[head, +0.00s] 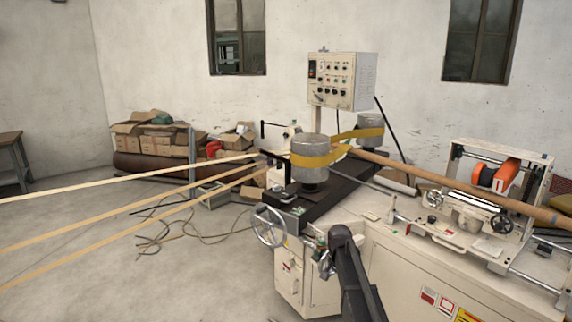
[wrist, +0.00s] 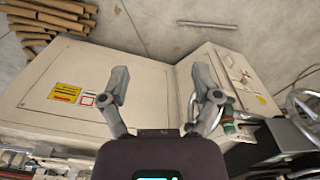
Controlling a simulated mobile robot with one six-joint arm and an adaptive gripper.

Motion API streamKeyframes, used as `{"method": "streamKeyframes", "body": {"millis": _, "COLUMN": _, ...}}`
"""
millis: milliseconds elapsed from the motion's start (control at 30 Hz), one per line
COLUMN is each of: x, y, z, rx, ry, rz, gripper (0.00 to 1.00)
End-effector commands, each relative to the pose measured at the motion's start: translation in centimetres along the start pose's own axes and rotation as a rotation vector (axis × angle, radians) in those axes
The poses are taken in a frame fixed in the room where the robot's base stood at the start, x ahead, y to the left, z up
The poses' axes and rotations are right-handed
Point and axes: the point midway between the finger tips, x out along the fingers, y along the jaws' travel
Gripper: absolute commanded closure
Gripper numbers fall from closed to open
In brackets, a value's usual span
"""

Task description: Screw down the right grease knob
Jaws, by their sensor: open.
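My gripper (wrist: 163,85) is open and empty in the wrist view, its two grey fingers spread over the cream machine cabinet (wrist: 90,70). A small green fitting (wrist: 229,124) shows just right of the right finger, beside the handwheel, and apart from the space between the fingers. In the head view a small green-and-metal fitting (head: 320,240) sits at the machine's front corner, close left of my dark arm. I cannot tell for sure which part is the right grease knob. My fingers cannot be made out clearly in the head view.
A spoked handwheel (head: 268,226) sticks out left of the fitting. A grey drum (head: 309,152) with a yellow belt stands behind it. Long tan strips (head: 130,230) cross the left side. A control box (head: 342,80) stands behind. The floor at front left is mostly clear, with some cables.

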Motion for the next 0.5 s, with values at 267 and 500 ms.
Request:
{"method": "streamKeyframes", "body": {"millis": 267, "x": 0.9, "y": 7.5, "z": 11.9, "rx": -0.276, "ry": 0.0, "rz": 0.0, "gripper": 0.19}}
{"method": "streamKeyframes", "body": {"millis": 500, "x": 1.4, "y": 12.1, "z": 19.1, "rx": -0.477, "ry": 0.0, "rz": 0.0, "gripper": 0.19}}
